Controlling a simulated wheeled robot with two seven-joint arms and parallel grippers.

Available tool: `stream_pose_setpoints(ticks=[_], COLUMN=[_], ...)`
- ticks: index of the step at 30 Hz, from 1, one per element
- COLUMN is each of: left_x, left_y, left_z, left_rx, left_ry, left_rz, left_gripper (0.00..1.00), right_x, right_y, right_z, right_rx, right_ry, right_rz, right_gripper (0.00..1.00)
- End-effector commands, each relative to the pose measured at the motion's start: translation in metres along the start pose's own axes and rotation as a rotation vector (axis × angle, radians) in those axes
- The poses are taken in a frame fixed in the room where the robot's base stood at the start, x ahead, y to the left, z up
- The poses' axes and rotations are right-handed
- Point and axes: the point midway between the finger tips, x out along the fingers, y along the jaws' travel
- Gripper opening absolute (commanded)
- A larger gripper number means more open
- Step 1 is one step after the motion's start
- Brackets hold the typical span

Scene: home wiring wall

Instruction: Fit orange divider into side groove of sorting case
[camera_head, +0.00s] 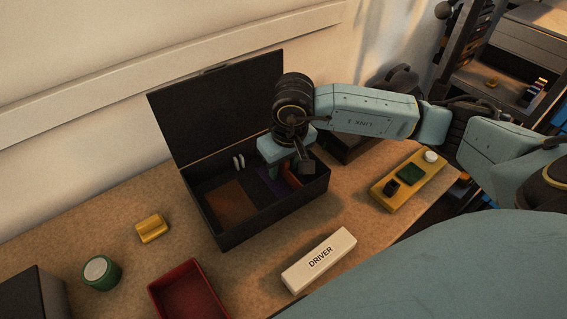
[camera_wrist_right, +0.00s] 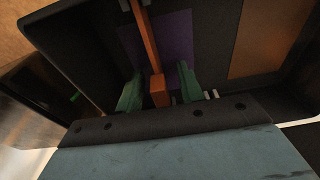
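The black sorting case (camera_head: 252,230) stands on the bench with its lid (camera_head: 220,105) raised at the back. Its floor has a brown patch (camera_head: 226,203) and a purple patch (camera_head: 266,184). The orange divider (camera_wrist_right: 150,45) is a thin bar with a block at its near end, at the case's right part; it shows partly in the head view (camera_head: 291,177). My right gripper (camera_wrist_right: 159,92) reaches down into the case. Its green fingers are apart on both sides of the divider's block, with gaps showing. The side groove cannot be made out. My left gripper is out of view.
A white DRIVER block (camera_head: 319,260), red tray (camera_head: 158,289), green round container (camera_head: 101,272) and yellow block (camera_head: 152,228) lie in front of and left of the case. A yellow board (camera_head: 408,181) lies to the right. Bare bench shows between them.

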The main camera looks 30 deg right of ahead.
Motion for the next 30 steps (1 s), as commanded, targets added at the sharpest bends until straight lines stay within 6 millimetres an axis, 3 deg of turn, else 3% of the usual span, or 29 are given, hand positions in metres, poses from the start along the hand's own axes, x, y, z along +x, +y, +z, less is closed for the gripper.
stream_pose_setpoints(ticks=[9, 13, 16, 19, 24, 30], left_x=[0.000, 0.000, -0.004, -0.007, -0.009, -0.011], left_y=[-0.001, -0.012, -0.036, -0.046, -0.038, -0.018], left_z=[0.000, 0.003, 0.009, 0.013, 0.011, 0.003], left_rx=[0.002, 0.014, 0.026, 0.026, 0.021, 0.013], left_ry=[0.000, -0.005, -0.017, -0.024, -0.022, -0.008], left_rz=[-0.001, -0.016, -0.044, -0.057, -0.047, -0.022], left_gripper=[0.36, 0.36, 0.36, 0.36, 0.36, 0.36], right_x=[0.000, 0.000, -0.025, -0.051, -0.091, -0.122], right_y=[0.000, 0.000, 0.000, 0.000, 0.000, 0.000], right_z=[0.000, 0.000, -0.002, -0.001, -0.001, -0.001], right_rx=[0.000, 0.000, -0.002, -0.002, -0.001, -0.001], right_ry=[-0.001, -0.001, 0.007, 0.005, 0.005, 0.002], right_rz=[0.000, 0.000, 0.000, 0.001, 0.001, 0.000], right_gripper=[0.38, 0.38, 0.38, 0.38, 0.38, 0.38])
